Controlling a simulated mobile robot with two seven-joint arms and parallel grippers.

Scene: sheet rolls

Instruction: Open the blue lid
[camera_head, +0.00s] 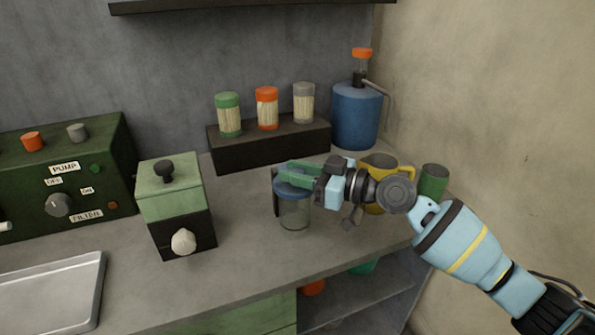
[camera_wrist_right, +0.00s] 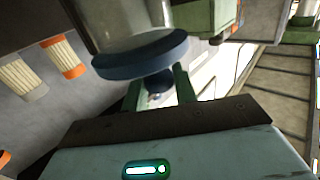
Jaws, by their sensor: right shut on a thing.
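A clear glass jar (camera_head: 295,214) stands upright on the counter with the blue lid (camera_head: 291,189) on its top. In the right wrist view the jar (camera_wrist_right: 118,22) and the blue lid (camera_wrist_right: 140,56) show close in front of the fingers. My right gripper (camera_head: 288,174) comes in from the right, its green fingers at the top of the lid, and is shut on the lid. The fingers (camera_wrist_right: 159,86) hide part of the lid in the head view. No gap between lid and jar is clear. My left gripper is not in view.
A yellow mug (camera_head: 379,168) and a green cup (camera_head: 433,181) stand behind my right wrist. A blue canister (camera_head: 356,115) and a dark rack (camera_head: 270,146) with several small jars are behind. A green box (camera_head: 172,196) stands left; counter between is free.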

